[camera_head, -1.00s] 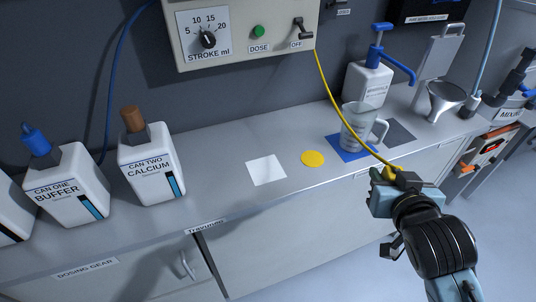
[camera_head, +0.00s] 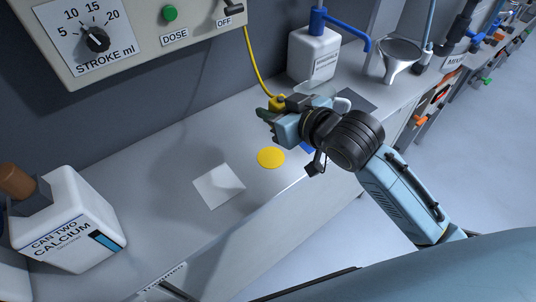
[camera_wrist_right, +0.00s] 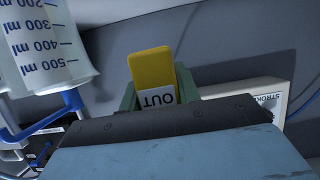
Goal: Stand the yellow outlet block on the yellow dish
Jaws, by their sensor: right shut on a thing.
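The yellow outlet block (camera_head: 277,103) hangs on the end of the yellow tube that comes down from the dosing box. My right gripper (camera_head: 270,116) is shut on it, above the bench and up and slightly right of the yellow dish in the head view. The block (camera_wrist_right: 153,68) also shows in the right wrist view, with an "OUT" label, between the green fingers (camera_wrist_right: 158,95). The yellow dish (camera_head: 271,157) is a flat round disc on the bench, with nothing on it. My left gripper is not in view.
A white square (camera_head: 219,186) lies left of the dish. A clear measuring jug (camera_wrist_right: 45,45) on a blue square (camera_head: 308,148) is mostly hidden behind my right arm in the head view. A pump bottle (camera_head: 313,55) and a funnel (camera_head: 400,58) stand farther back; the calcium can (camera_head: 68,225) stands at left.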

